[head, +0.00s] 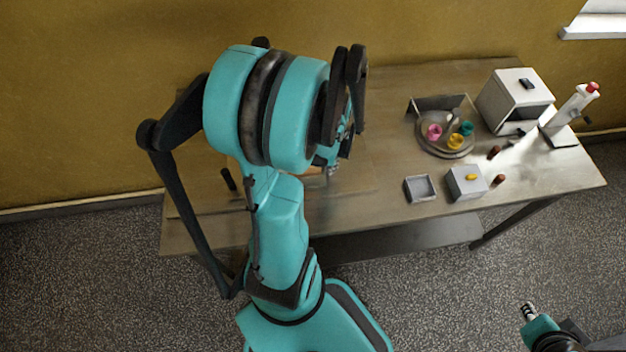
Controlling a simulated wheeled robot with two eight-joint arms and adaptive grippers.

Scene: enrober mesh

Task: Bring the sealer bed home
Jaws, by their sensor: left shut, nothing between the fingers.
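I cannot pick out the sealer bed for certain. A dark handle-like piece (228,179) and a little of something orange-brown show beside my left arm on the table's left part, and the arm hides most of what is there. My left gripper (331,168) points down over the table just right of my big teal arm. It is shut and empty, and partly hidden by the arm. My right gripper (528,309) shows only as a small metal tip at the bottom right, over the floor and away from the table; its fingers cannot be made out.

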